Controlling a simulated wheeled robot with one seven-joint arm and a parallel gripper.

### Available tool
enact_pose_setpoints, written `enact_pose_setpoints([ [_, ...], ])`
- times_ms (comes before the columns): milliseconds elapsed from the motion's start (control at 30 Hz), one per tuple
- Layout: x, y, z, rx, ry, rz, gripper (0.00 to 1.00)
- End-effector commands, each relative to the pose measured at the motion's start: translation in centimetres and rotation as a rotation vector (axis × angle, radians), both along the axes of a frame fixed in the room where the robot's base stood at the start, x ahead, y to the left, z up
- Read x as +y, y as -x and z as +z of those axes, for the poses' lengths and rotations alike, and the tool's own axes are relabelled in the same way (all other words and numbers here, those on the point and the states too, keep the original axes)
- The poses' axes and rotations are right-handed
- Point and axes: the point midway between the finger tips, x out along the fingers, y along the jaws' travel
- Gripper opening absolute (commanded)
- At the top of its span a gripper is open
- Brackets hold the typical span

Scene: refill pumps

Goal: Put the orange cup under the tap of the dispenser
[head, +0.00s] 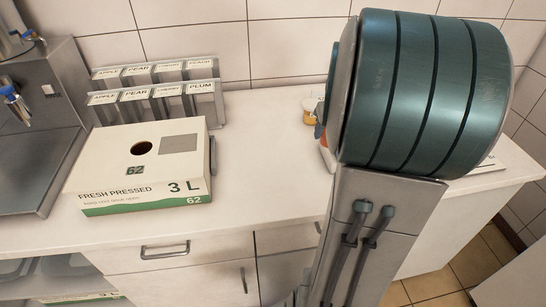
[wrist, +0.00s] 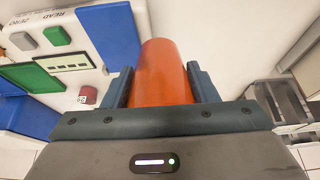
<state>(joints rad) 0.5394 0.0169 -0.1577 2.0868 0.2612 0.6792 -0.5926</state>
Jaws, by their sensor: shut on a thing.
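The orange cup (wrist: 163,75) fills the space between the two fingers of my gripper (wrist: 160,88) in the wrist view. My gripper is shut on it, with one finger on each side. In the head view my arm hides most of the gripper and the cup. A grey metal dispenser (head: 55,85) with a blue-ended tap (head: 12,95) stands at the far left of the counter, partly cut off by the frame edge. A metal drip tray area (head: 35,165) lies below the tap. The cup is far to the right of it.
A white juice box (head: 140,195) marked 3 L stands beside the dispenser. A rack of fruit labels (head: 155,92) is behind it. A device with buttons (wrist: 65,62) shows at left in the wrist view. The middle counter (head: 265,130) is clear.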

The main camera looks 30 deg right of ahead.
Motion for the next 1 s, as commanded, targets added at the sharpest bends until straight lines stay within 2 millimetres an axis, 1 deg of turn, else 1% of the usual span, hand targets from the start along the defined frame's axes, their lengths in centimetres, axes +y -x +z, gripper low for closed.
enact_pose_setpoints([
  [167,2.7,-1.6,-1.9,0.006,-0.003,0.002,0.26],
  [400,7.2,-4.4,-5.1,0.006,-0.002,0.002,0.26],
  [500,8.5,-5.3,-6.0,0.004,-0.001,0.0,0.26],
  [667,9.3,-5.8,-6.9,0.003,-0.002,-0.003,0.26],
  [900,9.4,-5.8,-10.2,0.004,-0.003,-0.003,0.26],
  [1000,9.4,-5.9,-10.7,0.002,-0.001,-0.002,0.26],
])
